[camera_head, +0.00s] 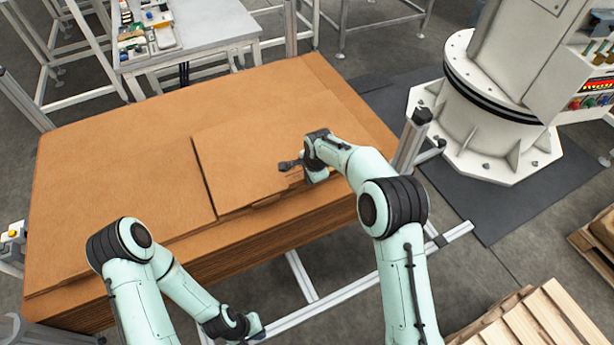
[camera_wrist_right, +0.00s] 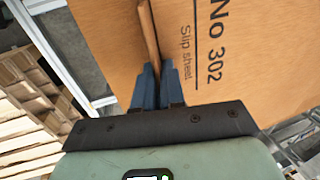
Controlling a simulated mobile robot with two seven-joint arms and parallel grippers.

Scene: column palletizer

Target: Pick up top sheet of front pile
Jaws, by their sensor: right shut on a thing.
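A broad pile of brown slip sheets (camera_head: 110,185) fills the middle of the head view, with its layered edges facing me. A smaller brown sheet (camera_head: 235,160) lies on top at the right, with a dark gap along its left edge. My right gripper (camera_head: 287,165) is over this sheet near its front right part. In the right wrist view my right gripper (camera_wrist_right: 157,78) is shut on the sheet's edge, beside the print "No 302 Slip sheet" (camera_wrist_right: 200,50). My left gripper (camera_head: 255,327) hangs low in front of the pile, apart from it; its fingers do not show clearly.
A metal frame with an upright post (camera_head: 410,140) stands close to the right of the pile. A white robot pedestal (camera_head: 490,125) is beyond it. Wooden pallets (camera_head: 545,320) lie at the lower right. A table with parts (camera_head: 195,35) stands behind the pile.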

